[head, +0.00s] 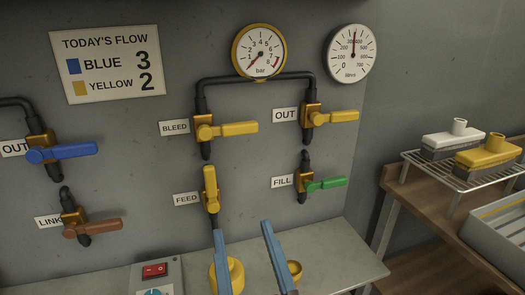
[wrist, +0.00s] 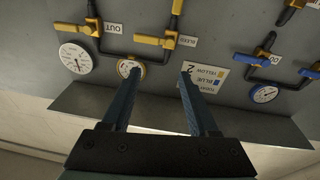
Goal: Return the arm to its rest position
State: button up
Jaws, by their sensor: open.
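My gripper (head: 243,228) shows at the bottom middle of the head view as two blue fingers, apart and with nothing between them. The fingers stand in front of the bench top, below the yellow FEED lever (head: 210,188). In the wrist view, where the wall appears upside down, my gripper (wrist: 161,67) is also spread and empty. Its left finger reaches over the lower area of the round bar gauge and its right finger overlaps the flow sign. No contact with any valve is seen. The rest position itself is not marked in either view.
Yellow BLEED (head: 232,129) and OUT (head: 335,117) levers, a green FILL lever (head: 326,184), a blue lever (head: 62,151) and a brown LINK lever (head: 93,227) lie roughly horizontal. A red switch (head: 155,270) is at bottom left. A rack (head: 487,179) stands right.

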jog(key=s+r+m+t+h+p, duration=0.1)
jog(key=r+p, duration=0.5)
jog(key=r, duration=0.9)
jog(key=s+d+r+m+t+h+p, duration=0.1)
jog(key=r+t+p, duration=0.3)
jog(key=r, duration=1.2)
jog(key=s+d+r+m+t+h+p, duration=0.1)
jog(key=s+r+t+h+p, duration=0.1)
jog(key=r+p, duration=0.7)
notch_tip(320, 180, up, 8)
jog(key=shift+f+t+h, duration=0.25)
jog(key=shift+t+h, duration=0.15)
jog(key=shift+t, duration=0.2)
jog(key=shift+s+f, duration=0.1)
jog(key=shift+c, duration=0.7)
jog(key=shift+d, duration=0.15)
